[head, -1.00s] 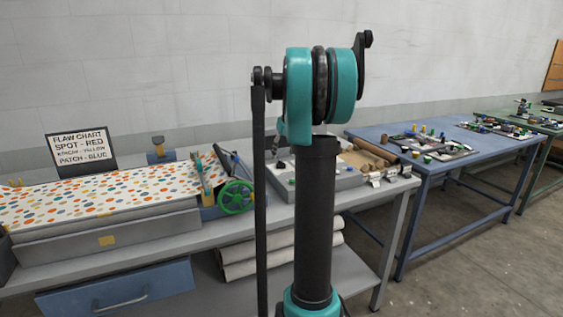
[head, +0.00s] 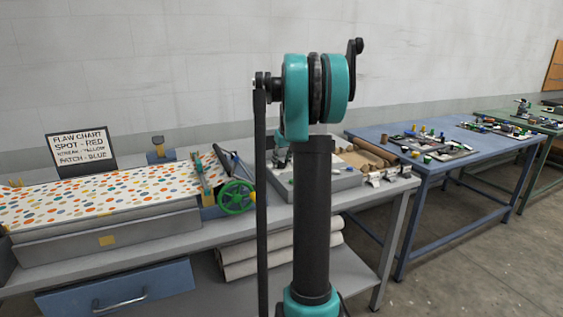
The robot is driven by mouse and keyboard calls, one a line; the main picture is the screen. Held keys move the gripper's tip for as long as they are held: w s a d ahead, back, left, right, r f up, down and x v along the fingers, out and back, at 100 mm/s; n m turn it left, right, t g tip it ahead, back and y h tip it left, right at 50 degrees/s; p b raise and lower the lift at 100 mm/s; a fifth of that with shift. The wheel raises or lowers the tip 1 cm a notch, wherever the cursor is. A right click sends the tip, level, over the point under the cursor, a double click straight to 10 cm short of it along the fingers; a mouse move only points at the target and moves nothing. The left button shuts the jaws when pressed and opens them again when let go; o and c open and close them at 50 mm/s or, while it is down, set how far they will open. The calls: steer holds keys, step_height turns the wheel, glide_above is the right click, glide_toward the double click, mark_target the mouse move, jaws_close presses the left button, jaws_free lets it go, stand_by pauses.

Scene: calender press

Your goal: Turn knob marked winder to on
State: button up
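No knob with a readable winder marking shows in the head view. A grey box (head: 347,183) with small parts on its top stands on the grey bench, right of the calender. My upright arm covers its middle, so I cannot tell whether the winder knob is there or how it is set. The calender's patterned sheet (head: 105,196) lies at the left, with a green handwheel (head: 236,197) at its right end. My gripper is not in view; only my teal and black arm links show.
The grey bench (head: 235,234) carries the calender and a flaw chart sign (head: 82,147). Pale rolls (head: 262,262) lie on its lower shelf. A blue table (head: 405,157) with small parts stands to the right, with a green table (head: 530,125) beyond. Floor at the lower right is clear.

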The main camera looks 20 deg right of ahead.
steer(key=c, duration=0.3)
steer(key=shift+c, duration=0.2)
steer(key=m, duration=0.2)
steer(key=m+h, duration=0.1)
steer(key=m, duration=0.1)
steer(key=m+h, duration=0.1)
steer(key=m, duration=0.1)
steer(key=shift+w+a, duration=0.1)
steer(key=shift+a, duration=0.15)
steer(key=m+g+h, duration=0.1)
steer(key=m, duration=0.2)
steer(key=m+h, duration=0.1)
steer(key=m, duration=0.1)
steer(key=shift+m+g, duration=0.4)
steer(key=o, duration=1.1)
steer(key=shift+o, duration=0.2)
steer(key=shift+a+r, duration=0.1)
